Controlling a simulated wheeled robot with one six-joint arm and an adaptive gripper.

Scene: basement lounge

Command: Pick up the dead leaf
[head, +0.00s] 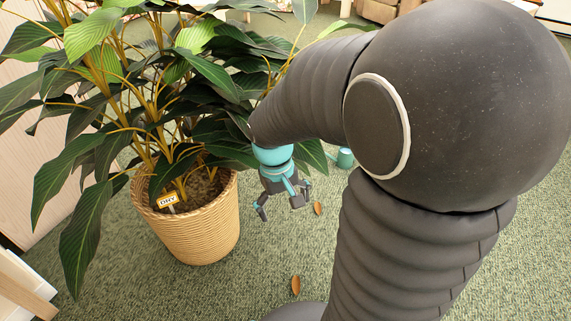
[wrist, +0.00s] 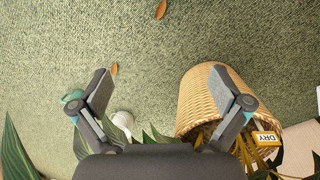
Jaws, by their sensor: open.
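Two brown dead leaves lie on the green carpet. One leaf (head: 317,208) is just right of my gripper in the head view; the other leaf (head: 296,285) is nearer the bottom. In the wrist view one leaf (wrist: 114,68) is close to the left fingertip, and another leaf (wrist: 160,9) is at the top edge, beyond the fingertips. My gripper (head: 285,200) hangs above the carpet, right of the plant basket. Its fingers (wrist: 160,85) are spread wide with nothing between them.
A woven basket (head: 195,228) holds a large leafy plant and a "DRY" tag (head: 168,200). The basket (wrist: 197,100) is close by the right finger in the wrist view. A teal watering can (head: 345,158) stands behind the gripper. Carpet (head: 250,285) below is mostly clear.

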